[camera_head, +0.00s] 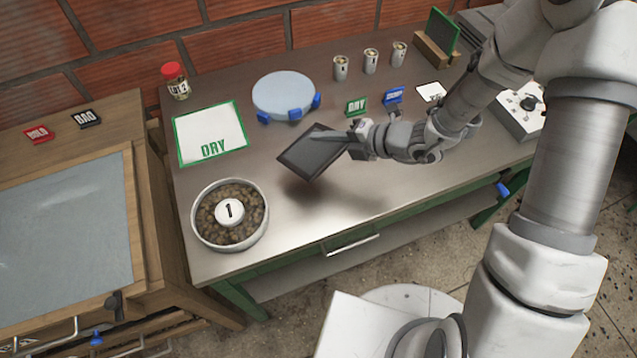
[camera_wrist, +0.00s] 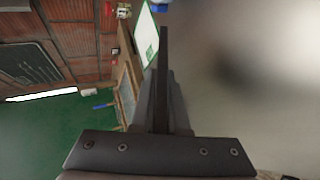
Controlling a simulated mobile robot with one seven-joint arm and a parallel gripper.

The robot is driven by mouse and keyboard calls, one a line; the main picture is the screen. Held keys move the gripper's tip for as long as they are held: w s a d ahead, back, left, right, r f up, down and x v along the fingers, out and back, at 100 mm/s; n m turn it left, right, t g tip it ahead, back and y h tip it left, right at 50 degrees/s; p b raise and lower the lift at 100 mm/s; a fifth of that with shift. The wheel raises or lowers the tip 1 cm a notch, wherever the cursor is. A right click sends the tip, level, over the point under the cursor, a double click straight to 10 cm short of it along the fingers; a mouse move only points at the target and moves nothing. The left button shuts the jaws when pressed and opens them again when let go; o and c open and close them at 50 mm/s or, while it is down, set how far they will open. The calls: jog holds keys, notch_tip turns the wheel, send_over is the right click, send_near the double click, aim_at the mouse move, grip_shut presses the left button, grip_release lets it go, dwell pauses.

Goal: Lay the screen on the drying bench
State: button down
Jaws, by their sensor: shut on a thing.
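The screen is a dark, flat rectangular panel (camera_head: 308,153) in the head view. My gripper (camera_head: 352,140) is shut on its right edge and holds it tilted above the metal-topped bench (camera_head: 300,215), with a shadow below it. In the wrist view a dark thin panel (camera_wrist: 164,75), likely the screen seen nearly edge-on, rises between my fingers. A white, green-bordered mat marked DRY (camera_head: 212,132) lies on the bench, left of the screen and apart from it.
A bowl of brown pieces marked 1 (camera_head: 230,232) stands below the mat. A round pale-blue disc with blue blocks (camera_head: 283,94) is behind the screen. A red-capped jar (camera_head: 175,82), several cans (camera_head: 370,60) and small signs (camera_head: 356,106) are farther back.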

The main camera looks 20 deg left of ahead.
notch_tip(320, 180, down, 7)
jog(key=b, duration=0.5)
jog(key=c, duration=1.1)
grip_release()
jog(key=shift+d+r+p, duration=0.35)
jog(key=p+v, duration=0.4)
jog(key=v, duration=0.2)
jog(key=shift+s+d+p, duration=0.15)
jog(key=shift+d+p, duration=0.15)
jog(key=shift+d, duration=0.2)
